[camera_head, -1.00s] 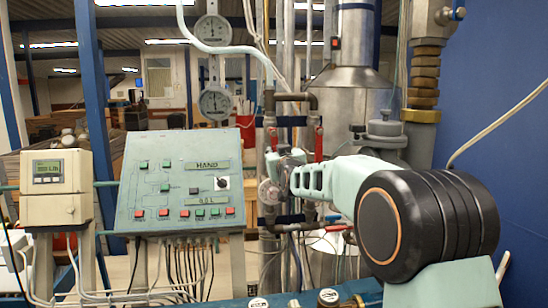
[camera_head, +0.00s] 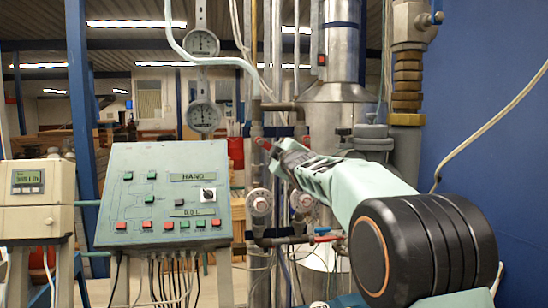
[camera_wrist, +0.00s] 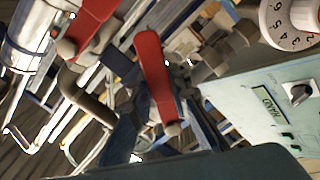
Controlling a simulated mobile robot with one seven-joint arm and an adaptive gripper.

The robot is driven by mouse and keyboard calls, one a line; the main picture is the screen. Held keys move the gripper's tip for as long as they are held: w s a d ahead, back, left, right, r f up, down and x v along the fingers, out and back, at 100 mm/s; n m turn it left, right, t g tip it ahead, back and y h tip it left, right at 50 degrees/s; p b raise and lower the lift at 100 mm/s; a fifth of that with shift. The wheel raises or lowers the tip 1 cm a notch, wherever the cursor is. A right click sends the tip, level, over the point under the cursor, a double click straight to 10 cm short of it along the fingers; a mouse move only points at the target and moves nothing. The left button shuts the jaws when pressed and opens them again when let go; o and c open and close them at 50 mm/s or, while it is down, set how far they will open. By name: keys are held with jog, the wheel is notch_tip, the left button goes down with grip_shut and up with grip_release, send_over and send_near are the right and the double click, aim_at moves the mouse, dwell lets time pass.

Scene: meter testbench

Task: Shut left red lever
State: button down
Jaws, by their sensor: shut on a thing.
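The left red lever (camera_head: 262,143) is on the left vertical pipe in the head view, partly hidden by my gripper. In the wrist view a red lever (camera_wrist: 157,75) with a pale rounded end lies between the dark fingers of my gripper (camera_wrist: 168,128). My gripper (camera_head: 272,149) reaches in from the right in the head view and is shut on this lever. A second red lever (camera_wrist: 92,22) is at the upper left of the wrist view, apart from the fingers. The exact finger contact is hard to make out.
A green control panel (camera_head: 165,195) stands left of the pipes. Two round dials (camera_head: 260,203) (camera_head: 302,201) sit below the levers. A red handle (camera_head: 327,239) is lower on the pipework. A blue wall (camera_head: 495,100) closes the right side.

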jog(key=shift+d+r+n, duration=0.25)
jog(key=shift+r+n, duration=0.25)
jog(key=shift+n, duration=0.6)
jog(key=shift+r, duration=0.1)
jog(key=c, duration=1.8)
grip_release()
jog(key=shift+o, duration=0.2)
jog(key=v, duration=1.2)
